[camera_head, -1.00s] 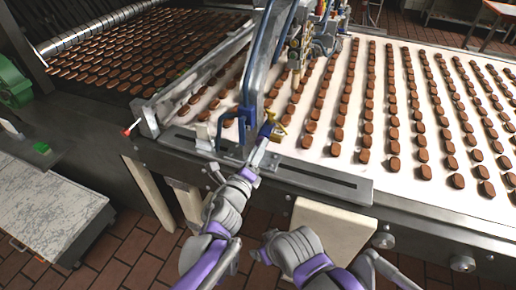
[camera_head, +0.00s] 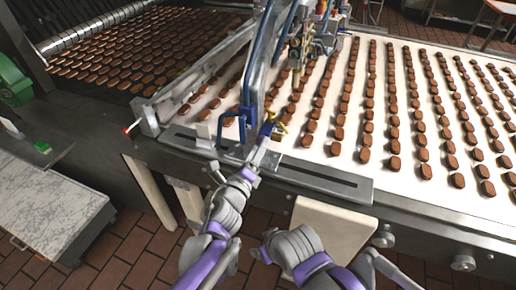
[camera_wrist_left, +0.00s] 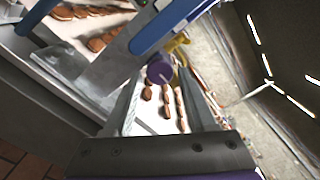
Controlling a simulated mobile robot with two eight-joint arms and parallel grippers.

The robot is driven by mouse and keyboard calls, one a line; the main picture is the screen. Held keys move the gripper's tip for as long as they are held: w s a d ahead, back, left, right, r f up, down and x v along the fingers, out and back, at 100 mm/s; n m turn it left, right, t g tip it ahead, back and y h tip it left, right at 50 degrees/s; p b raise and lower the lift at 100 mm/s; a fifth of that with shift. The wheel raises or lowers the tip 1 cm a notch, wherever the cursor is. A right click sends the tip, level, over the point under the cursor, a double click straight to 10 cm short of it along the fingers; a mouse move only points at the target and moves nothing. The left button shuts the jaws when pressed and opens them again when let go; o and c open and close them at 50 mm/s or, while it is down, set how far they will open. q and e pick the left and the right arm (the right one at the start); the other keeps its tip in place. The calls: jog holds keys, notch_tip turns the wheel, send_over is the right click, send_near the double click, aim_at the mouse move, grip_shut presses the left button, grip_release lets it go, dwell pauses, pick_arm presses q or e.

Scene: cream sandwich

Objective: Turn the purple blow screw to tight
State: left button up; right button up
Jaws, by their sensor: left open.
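The purple screw (camera_wrist_left: 160,69) shows in the left wrist view as a round, dark purple knob beside a yellow fitting (camera_wrist_left: 176,43). In the head view it is a small dark blue-purple spot (camera_head: 267,128) on the machine arm, next to the yellow fitting. My left gripper (camera_head: 263,142) reaches up to it from below. In the left wrist view its two open fingers (camera_wrist_left: 161,88) extend toward the knob, which appears between their tips. I cannot tell whether they touch it. My right gripper (camera_head: 262,252) is low in the head view, apart from the machine, and its fingers are unclear.
A blue bracket (camera_head: 238,122) and a slanted metal post (camera_head: 262,70) stand close to my left gripper. A slotted metal rail (camera_head: 315,178) runs along the front of the white belt (camera_head: 347,95), which carries many brown sandwiches. A cream panel (camera_head: 330,228) is below.

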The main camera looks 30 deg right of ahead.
pick_arm(q)
jog(key=v, duration=1)
jog(key=shift+s+a+b, duration=0.2)
jog(key=shift+b, duration=0.25)
jog(key=w+a+f+n+t+y, duration=0.1)
jog(key=w+a+n+y, duration=0.1)
jog(key=a+n+y, duration=0.6)
jog(key=w+a+f+n+t+y, duration=0.1)
jog(key=w+a+f+n+y, duration=0.15)
jog(key=a+n, duration=1)
jog(key=s+a+f+n+g+y, duration=0.1)
jog(key=s+a+f+n+g, duration=0.3)
jog(key=s+a+n, duration=0.3)
jog(key=s+a+f+n+g+y+p, duration=0.1)
jog(key=s+a+f+n+g+y, duration=0.1)
jog(key=s+a+f+n+g, duration=0.2)
jog(key=s+a+f+n, duration=0.1)
jog(key=s+a+n, duration=0.2)
jog(key=s, duration=0.3)
jog(key=shift+s+a+p, duration=0.2)
jog(key=shift+a+p, duration=0.1)
jog(key=shift+a, duration=0.2)
